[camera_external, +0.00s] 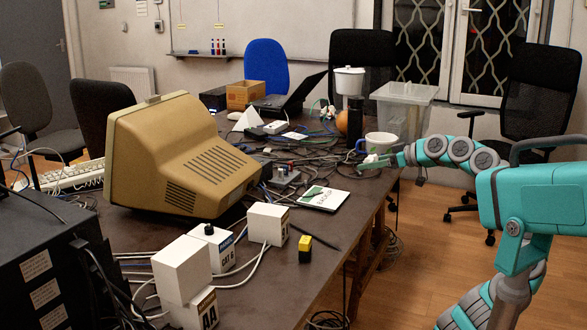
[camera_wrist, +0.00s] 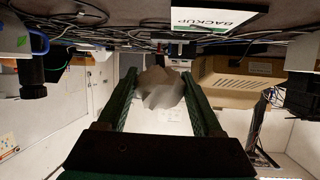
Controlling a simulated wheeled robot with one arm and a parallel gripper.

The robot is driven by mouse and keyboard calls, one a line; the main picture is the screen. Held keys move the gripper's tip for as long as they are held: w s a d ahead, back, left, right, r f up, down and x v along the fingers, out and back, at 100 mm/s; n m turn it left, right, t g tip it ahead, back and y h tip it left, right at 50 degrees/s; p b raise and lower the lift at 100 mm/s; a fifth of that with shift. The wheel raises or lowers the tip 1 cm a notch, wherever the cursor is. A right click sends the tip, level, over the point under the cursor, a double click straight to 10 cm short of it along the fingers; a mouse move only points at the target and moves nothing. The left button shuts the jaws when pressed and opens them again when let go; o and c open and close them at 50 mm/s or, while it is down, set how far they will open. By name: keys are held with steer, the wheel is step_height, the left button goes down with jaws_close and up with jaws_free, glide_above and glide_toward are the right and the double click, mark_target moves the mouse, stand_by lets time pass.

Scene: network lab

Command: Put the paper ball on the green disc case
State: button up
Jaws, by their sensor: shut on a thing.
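The paper ball (camera_wrist: 160,88) is a crumpled whitish lump between the two dark green fingers in the wrist view. My gripper (camera_wrist: 159,78) is shut on it. In the external view my gripper (camera_external: 373,161) is above the table, near the white mug, with the paper ball a small pale spot at its tip. The disc case (camera_external: 323,199) lies flat on the table, white with a green patch, to the left of and nearer than my gripper. In the wrist view the case (camera_wrist: 218,19) shows upside down at the top edge, with BACKUP printed on it. The ball is apart from the case.
A beige monitor (camera_external: 180,155) stands left of the case. A white mug (camera_external: 381,141) with a blue handle and a clear plastic box (camera_external: 404,108) stand behind my gripper. Tangled cables (camera_external: 300,145) cover the table's middle. White boxes (camera_external: 268,223) are at the front.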

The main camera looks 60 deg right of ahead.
steer(key=s+a+f+n+y+b, duration=0.1)
steer(key=s+a+f, duration=0.15)
steer(key=a, duration=0.45)
steer(key=s+a+f+n+y+b, duration=0.1)
steer(key=s+a+n+y, duration=0.15)
steer(key=a, duration=0.45)
steer(key=p, duration=0.9)
glide_above(333, 200)
steer(key=shift+s+f+m+h, duration=0.15)
steer(key=shift+f+m+h, duration=0.1)
steer(key=shift+f+m, duration=0.15)
steer(key=shift+f, duration=0.15)
steer(key=shift+f+b, duration=0.4)
steer(key=shift+f, duration=1.35)
steer(key=shift+f+b, duration=0.2)
steer(key=shift+b, duration=0.1)
steer(key=o, duration=1.3)
steer(key=shift+r, duration=0.15)
steer(key=shift+r+p, duration=0.2)
steer(key=shift+p, duration=0.25)
steer(key=b+v, duration=0.1)
steer(key=v, duration=1)
steer(key=shift+s+b, duration=0.4)
